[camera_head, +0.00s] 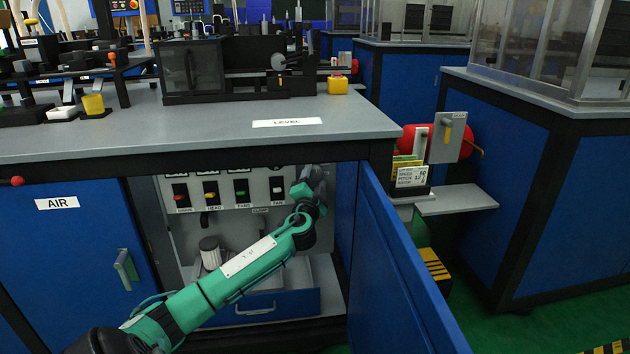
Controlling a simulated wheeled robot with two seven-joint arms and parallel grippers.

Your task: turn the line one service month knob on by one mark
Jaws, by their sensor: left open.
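My left arm reaches from the lower left into the open cabinet under the workbench. My left gripper (309,186) is open at the right end of the grey switch panel (224,222), by the cabinet's right side. I cannot make out a month knob; the gripper covers that end of the panel, and I cannot tell whether it touches anything. The panel carries a row of black switches with red (181,193), yellow (211,193), green (242,190) and white (277,189) parts and small labels below. My right gripper is not in view.
The blue cabinet door (394,265) stands open to the right of the arm. A blue drawer (262,308) and a pale ribbed cylinder (210,253) are low inside. The closed AIR door (75,255) is at left. A grey shelf (457,200) juts out beyond the open door.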

